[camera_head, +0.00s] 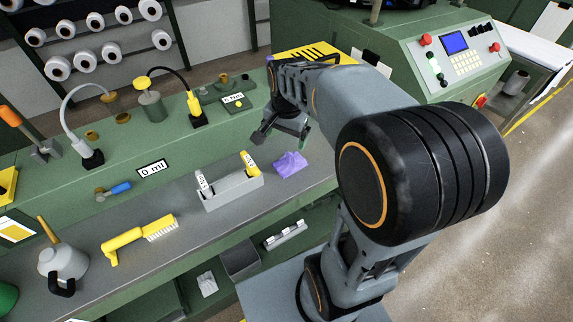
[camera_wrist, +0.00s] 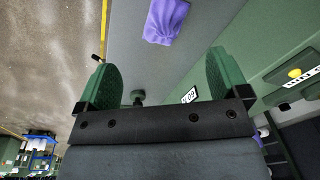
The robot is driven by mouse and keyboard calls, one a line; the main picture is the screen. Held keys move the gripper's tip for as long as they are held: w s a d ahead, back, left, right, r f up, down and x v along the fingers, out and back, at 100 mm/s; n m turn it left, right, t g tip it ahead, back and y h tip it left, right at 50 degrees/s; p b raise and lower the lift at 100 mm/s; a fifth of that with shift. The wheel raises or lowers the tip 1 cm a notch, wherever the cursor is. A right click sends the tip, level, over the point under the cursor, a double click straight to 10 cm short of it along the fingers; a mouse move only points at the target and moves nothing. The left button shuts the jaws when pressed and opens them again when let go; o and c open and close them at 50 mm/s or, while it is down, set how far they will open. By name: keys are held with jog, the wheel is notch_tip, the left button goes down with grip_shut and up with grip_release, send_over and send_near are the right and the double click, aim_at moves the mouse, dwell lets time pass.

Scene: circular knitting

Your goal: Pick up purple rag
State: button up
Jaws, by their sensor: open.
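The purple rag (camera_head: 290,164) lies crumpled on the grey bench top, just right of a grey holder box. It also shows at the top of the wrist view (camera_wrist: 165,20). My gripper (camera_head: 283,136) is above the bench, a little behind and above the rag in the head view. In the wrist view its two green fingers (camera_wrist: 160,80) stand wide apart with nothing between them. The rag lies beyond the fingertips, apart from them.
The grey holder box (camera_head: 234,192) with yellow-labelled items stands left of the rag. A yellow brush (camera_head: 140,238) and an oil can (camera_head: 62,262) lie further left. A green raised shelf with lamps and tools (camera_head: 150,108) runs behind. The bench right of the rag is clear.

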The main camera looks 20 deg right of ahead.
aim_at(289, 155)
jog(key=shift+o, duration=0.5)
jog(key=w+d+f+m+g+b, duration=0.1)
jog(key=w+d+f+m, duration=0.2)
jog(key=w+f+m, duration=0.1)
jog(key=shift+w+d+f+m, duration=0.35)
jog(key=shift+w+m, duration=0.25)
jog(key=shift+m, duration=0.1)
notch_tip(289, 155, down, 7)
jog(key=shift+w+d+r, duration=0.1)
jog(key=shift+d+r, duration=0.05)
jog(key=shift+f+b, duration=0.3)
jog(key=shift+f, duration=2.95)
jog(key=shift+c, duration=0.2)
jog(key=c, duration=0.7)
jog(key=shift+r, duration=0.1)
